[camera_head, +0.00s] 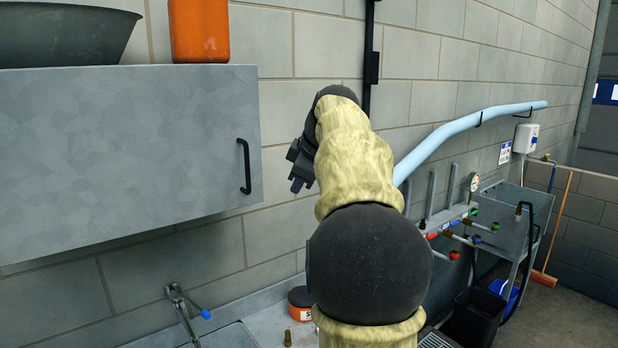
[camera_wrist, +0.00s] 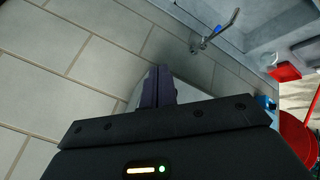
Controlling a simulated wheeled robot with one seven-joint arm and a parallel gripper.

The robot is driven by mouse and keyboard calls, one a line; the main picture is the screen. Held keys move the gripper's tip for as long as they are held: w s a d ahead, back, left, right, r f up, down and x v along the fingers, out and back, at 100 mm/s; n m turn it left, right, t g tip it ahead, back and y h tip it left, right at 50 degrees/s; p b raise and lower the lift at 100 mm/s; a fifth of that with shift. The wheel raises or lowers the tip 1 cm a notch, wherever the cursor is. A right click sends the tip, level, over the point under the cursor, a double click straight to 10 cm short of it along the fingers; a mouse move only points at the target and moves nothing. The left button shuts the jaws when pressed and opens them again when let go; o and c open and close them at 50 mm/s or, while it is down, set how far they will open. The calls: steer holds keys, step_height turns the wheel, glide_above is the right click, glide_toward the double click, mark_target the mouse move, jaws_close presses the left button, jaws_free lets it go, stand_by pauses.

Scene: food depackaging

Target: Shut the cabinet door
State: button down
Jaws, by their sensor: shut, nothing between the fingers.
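The grey metal cabinet (camera_head: 110,150) hangs on the wall at the left of the head view. Its door has a black bar handle (camera_head: 244,166) near the right edge. No open gap shows along the door's edges from here, but I cannot tell whether it is fully shut. My gripper (camera_head: 297,184) is to the right of the handle, apart from the door, in front of the wall. In the wrist view its dark fingers (camera_wrist: 158,86) are together with nothing between them. The door and handle are not clearly seen in the wrist view.
An orange container (camera_head: 199,30) and a dark basin (camera_head: 62,38) stand on top of the cabinet. Below are a sink tap (camera_head: 184,308) and an orange tub (camera_head: 300,302) on the counter. A light blue pipe (camera_head: 455,128) and valves are at the right. Bare wall lies around my gripper.

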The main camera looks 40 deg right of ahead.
steer(key=shift+s+d+r, duration=0.3)
steer(key=shift+s+r, duration=0.25)
steer(key=shift+r, duration=0.15)
steer(key=shift+s+d+r, duration=0.3)
steer(key=shift+s+r, duration=0.25)
steer(key=shift+r, duration=0.15)
steer(key=shift+a, duration=0.1)
steer(key=a+f+m+g+b, duration=0.1)
steer(key=a+f+m+b, duration=0.15)
steer(key=a+f, duration=0.65)
steer(key=a+f+m+g+b, duration=0.1)
steer(key=a+f+m+g, duration=0.2)
steer(key=f, duration=1.2)
steer(key=s+a+f+m+b, duration=0.1)
steer(key=s+a+f, duration=0.5)
steer(key=s+f, duration=0.2)
steer(key=s+a+f+m+b, duration=0.1)
steer(key=s+a+f+m, duration=0.1)
steer(key=s+a+f, duration=0.5)
step_height(320, 180, down, 5)
steer(key=shift+s+f+g+b, duration=0.2)
steer(key=shift+s+g+b, duration=0.2)
steer(key=shift+s, duration=0.3)
